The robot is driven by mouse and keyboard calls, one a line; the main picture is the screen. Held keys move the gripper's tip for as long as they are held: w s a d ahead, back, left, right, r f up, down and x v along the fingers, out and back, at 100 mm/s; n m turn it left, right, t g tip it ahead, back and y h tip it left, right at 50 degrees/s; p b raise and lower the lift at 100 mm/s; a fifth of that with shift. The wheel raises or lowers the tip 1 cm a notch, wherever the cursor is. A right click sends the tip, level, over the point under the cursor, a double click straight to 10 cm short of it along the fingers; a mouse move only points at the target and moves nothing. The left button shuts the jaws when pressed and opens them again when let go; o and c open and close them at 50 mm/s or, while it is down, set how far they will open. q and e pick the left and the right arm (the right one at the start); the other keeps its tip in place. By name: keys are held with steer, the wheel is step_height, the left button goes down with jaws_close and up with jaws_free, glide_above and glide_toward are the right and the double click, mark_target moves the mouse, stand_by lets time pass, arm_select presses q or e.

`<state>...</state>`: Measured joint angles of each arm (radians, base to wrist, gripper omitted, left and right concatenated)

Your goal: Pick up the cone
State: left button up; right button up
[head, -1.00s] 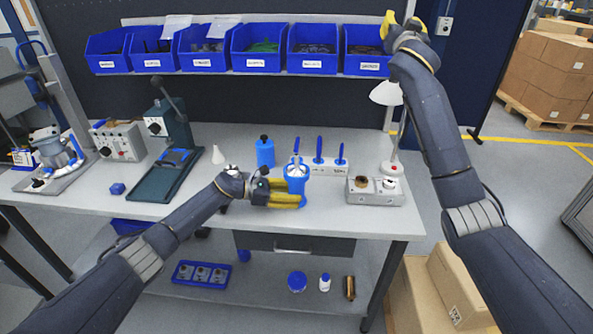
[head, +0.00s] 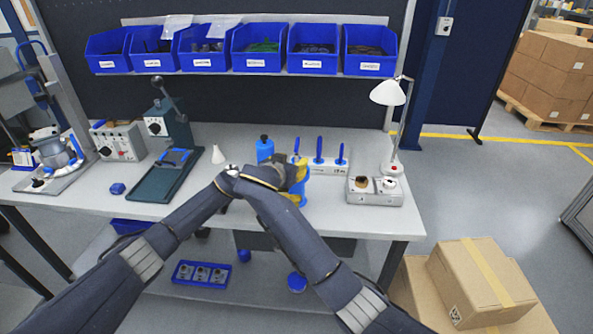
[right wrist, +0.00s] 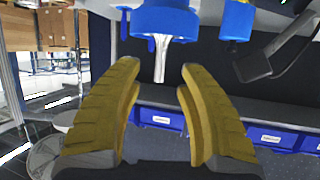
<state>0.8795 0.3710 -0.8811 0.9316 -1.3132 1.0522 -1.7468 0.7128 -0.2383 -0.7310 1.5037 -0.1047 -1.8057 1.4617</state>
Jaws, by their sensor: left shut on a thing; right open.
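In the right wrist view, a slim silver tapered piece (right wrist: 160,58), apparently the cone, sticks out of a blue round holder (right wrist: 166,22). My right gripper (right wrist: 160,72) is open, its yellow fingers on either side of the line of the silver tip, with nothing between them. The left gripper is shut on the blue holder (head: 304,190), which is mostly hidden there. A small white cone-shaped item (head: 218,155) stands on the bench to the left.
A blue bottle (head: 264,149) stands just behind the grippers. A white block with blue-handled tools (head: 334,169), a grey fixture (head: 375,192) and a lamp (head: 388,95) are to the right. Blue bins (head: 258,48) line the shelf behind. A green press (head: 165,175) stands left.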

mark_target(297, 162)
steer(key=shift+w+f, duration=0.1)
steer(key=shift+f, duration=0.25)
steer(key=shift+x, duration=2.15)
steer(key=shift+f, duration=0.1)
jaws_close()
